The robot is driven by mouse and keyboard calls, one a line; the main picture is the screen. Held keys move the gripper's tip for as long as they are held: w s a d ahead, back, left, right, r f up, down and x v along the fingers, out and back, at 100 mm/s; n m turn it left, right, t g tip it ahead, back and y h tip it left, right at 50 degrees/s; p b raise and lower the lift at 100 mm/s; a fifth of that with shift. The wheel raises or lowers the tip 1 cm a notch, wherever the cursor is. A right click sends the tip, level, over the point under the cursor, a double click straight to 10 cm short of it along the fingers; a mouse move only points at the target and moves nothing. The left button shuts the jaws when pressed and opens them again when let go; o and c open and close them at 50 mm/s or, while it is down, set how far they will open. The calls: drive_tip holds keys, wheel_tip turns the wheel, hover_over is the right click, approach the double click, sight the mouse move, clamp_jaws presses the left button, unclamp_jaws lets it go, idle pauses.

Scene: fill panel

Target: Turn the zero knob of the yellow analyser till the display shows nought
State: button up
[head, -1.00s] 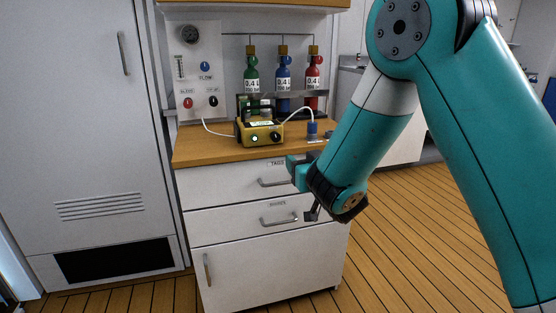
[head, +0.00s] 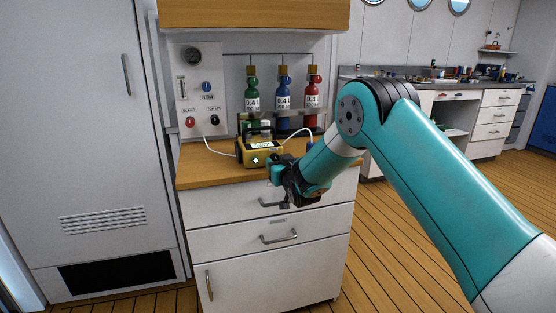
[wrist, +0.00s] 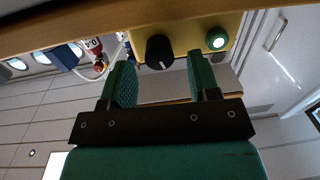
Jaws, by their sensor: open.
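The yellow analyser (head: 262,147) stands on the wooden counter top, with a dark handle frame on top. Its display is too small to read in the head view and out of sight in the wrist view. Its front has a lit green button (wrist: 216,40) and a black knob (wrist: 160,52) with a pale pointer mark. My gripper (head: 278,172) is in front of the analyser, near the counter's front edge. In the wrist view my gripper (wrist: 161,80) is open and empty. The knob appears between the two fingers but beyond their tips, apart from them.
Green (head: 252,92), blue (head: 284,92) and red (head: 312,92) gas bottles stand behind the analyser. A white hose (head: 299,132) runs from its right side. A valve panel (head: 202,92) is at the left. Drawers (head: 265,218) are below the counter top (head: 205,170).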

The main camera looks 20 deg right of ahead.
drive_tip(key=shift+w, duration=0.7)
drive_tip(key=c, duration=0.9)
drive_tip(key=shift+c, duration=0.2)
drive_tip(key=shift+n, duration=0.3)
drive_tip(key=n+b, duration=0.1)
drive_tip(key=n, duration=0.2)
drive_tip(key=shift+a+n, duration=0.1)
drive_tip(key=shift+n, duration=0.2)
drive_tip(key=shift+n+b, duration=0.7)
drive_tip(key=shift+n, duration=1.5)
